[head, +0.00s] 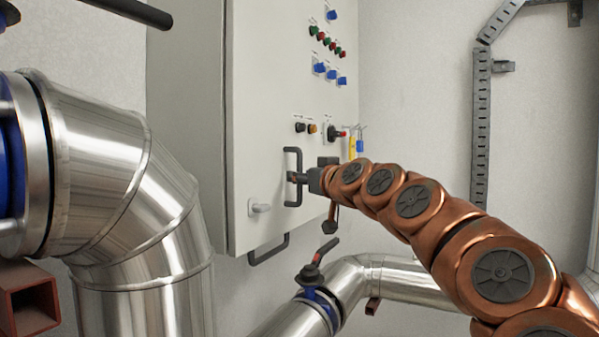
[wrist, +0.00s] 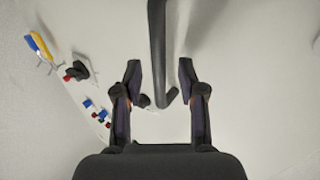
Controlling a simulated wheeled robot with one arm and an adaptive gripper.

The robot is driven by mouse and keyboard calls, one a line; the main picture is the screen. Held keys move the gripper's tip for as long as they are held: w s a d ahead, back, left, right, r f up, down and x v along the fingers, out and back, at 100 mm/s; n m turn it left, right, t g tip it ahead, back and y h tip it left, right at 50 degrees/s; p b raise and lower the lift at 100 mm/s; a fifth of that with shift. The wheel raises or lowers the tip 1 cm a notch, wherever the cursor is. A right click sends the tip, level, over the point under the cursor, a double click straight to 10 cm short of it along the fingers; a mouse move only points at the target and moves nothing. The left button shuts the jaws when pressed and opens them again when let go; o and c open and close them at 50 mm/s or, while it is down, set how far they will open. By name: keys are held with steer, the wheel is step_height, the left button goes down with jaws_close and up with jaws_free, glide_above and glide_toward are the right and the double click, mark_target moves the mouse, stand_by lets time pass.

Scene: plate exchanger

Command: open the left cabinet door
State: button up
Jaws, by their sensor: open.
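The pale cabinet (head: 275,90) hangs on the wall, and its front door panel looks closed. A black C-shaped handle (head: 298,160) stands upright on that panel. My gripper (head: 299,178) is at the handle, reaching in from the right. In the wrist view my gripper (wrist: 160,68) is open, one finger on each side of the dark handle bar (wrist: 158,45). Whether a fingertip touches the panel is hidden.
Shiny pipes (head: 150,200) stand at left, and a valve (head: 315,272) is below.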

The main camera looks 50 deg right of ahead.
steer(key=shift+x, duration=1.05)
steer(key=shift+c, duration=0.2)
jaws_close()
